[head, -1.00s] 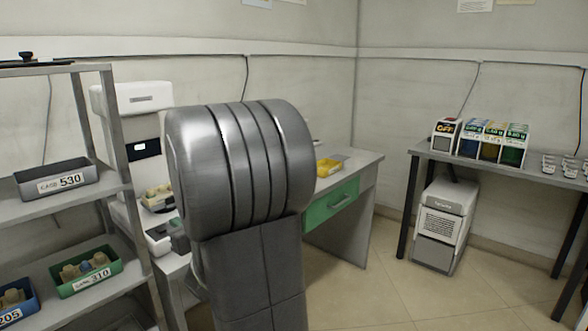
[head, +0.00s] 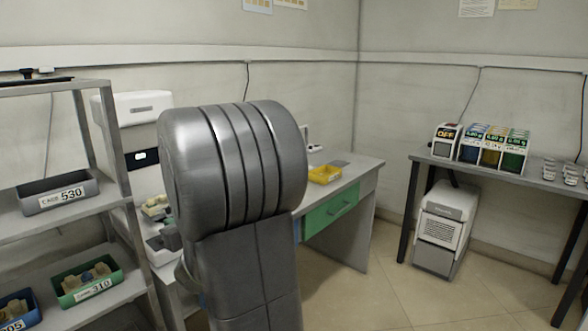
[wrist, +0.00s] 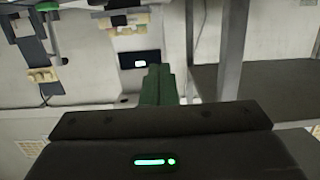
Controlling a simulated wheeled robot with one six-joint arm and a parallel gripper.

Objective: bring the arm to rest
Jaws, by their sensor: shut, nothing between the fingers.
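My gripper (wrist: 159,72) shows in the wrist view as two dark green fingers side by side, shut, with nothing between them. They point toward a white machine with a small lit screen (wrist: 140,60), apart from it as far as I can tell. In the head view my grey arm stands upright in the middle, and the gripper itself is hidden behind it or out of frame.
A shelf rack (head: 112,198) at the left holds a grey bin (head: 35,198) and a green bin (head: 70,292). Behind my arm is a desk with a green drawer (head: 325,214) and a yellow tray (head: 325,174). A bench (head: 440,158) stands right; floor between is clear.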

